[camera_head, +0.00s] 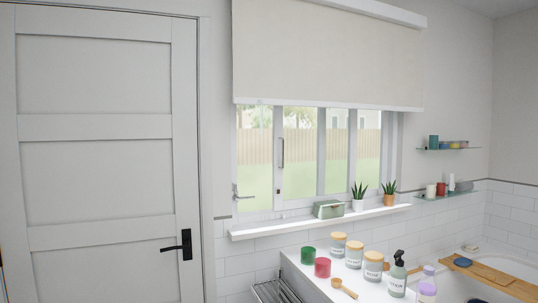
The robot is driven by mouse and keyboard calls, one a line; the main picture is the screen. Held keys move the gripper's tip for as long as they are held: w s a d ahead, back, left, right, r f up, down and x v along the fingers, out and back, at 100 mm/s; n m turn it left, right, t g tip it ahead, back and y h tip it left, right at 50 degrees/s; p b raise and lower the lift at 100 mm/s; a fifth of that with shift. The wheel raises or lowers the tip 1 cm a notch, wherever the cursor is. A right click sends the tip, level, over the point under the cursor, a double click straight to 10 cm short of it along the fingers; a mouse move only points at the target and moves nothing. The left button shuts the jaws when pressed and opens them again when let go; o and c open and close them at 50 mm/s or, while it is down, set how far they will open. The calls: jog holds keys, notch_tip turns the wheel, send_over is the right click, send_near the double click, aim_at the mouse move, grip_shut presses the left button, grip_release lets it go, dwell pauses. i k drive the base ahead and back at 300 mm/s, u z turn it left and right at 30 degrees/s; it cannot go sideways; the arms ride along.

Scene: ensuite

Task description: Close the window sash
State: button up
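The window (321,165) is in the wall right of the door, its upper part covered by a pale roller blind (325,55). White upright frame members divide the glass. A tall grey pull handle (282,153) is on an upright left of centre, with a small dark fitting (277,191) below it. A lever handle (243,197) is low at the window's left side. I cannot tell how far the sash stands open. My gripper is not in view.
The sill (318,222) holds a green box (328,209) and two potted plants (359,196). Below, a white ledge (318,281) carries jars (354,253), red and green cups and a pump bottle (398,274). The bathtub (456,287) is at right, a closed-looking door (95,150) at left.

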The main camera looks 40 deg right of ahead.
aim_at(278, 204)
jog(key=u, duration=0.15)
jog(key=i, duration=0.85)
jog(key=u, duration=0.05)
